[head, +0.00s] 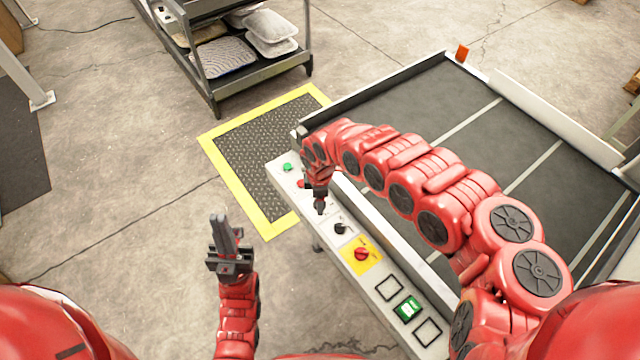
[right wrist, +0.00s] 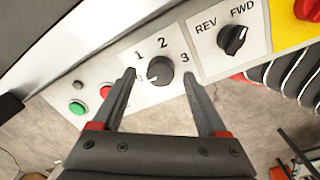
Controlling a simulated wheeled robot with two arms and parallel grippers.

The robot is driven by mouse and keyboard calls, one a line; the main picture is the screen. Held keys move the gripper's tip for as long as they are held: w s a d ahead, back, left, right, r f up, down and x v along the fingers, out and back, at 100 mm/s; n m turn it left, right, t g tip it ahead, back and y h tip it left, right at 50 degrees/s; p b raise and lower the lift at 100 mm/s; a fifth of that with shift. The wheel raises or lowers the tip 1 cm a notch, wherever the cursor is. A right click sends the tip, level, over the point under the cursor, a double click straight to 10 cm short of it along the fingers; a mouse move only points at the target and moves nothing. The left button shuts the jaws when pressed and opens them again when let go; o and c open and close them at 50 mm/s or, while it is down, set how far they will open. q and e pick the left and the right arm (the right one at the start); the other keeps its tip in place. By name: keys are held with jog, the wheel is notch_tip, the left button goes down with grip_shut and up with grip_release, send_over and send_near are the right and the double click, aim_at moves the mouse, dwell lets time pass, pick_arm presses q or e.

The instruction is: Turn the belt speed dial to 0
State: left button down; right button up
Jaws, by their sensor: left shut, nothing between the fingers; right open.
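The belt speed dial (right wrist: 160,71) is a round black knob on the light control panel (right wrist: 205,65), with printed 1, 2 and 3 around it. A small pale mark shows at the knob's lower left, on the side below the 1. My right gripper (right wrist: 159,78) is open, with one finger on each side of the dial; I cannot tell whether they touch it. In the head view my right gripper (head: 320,205) is over the panel and hides the dial. My left gripper (head: 228,232) is shut and empty, left of the panel.
A REV/FWD switch (right wrist: 233,39) sits right of the dial. Green (right wrist: 77,107) and red (right wrist: 106,91) buttons are to its left. A red knob on a yellow plate (head: 361,253) is farther along the panel. The conveyor belt (head: 420,105) lies behind; a cart (head: 240,75) stands at upper left.

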jog(key=r, duration=0.7)
jog(key=shift+d+r, duration=0.25)
jog(key=shift+r, duration=0.1)
notch_tip(320, 180, up, 9)
jog(key=s+p, duration=0.1)
jog(key=p, duration=0.6)
jog(key=shift+a+p, duration=0.15)
jog(key=shift+p, duration=0.25)
jog(key=shift+f, duration=0.1)
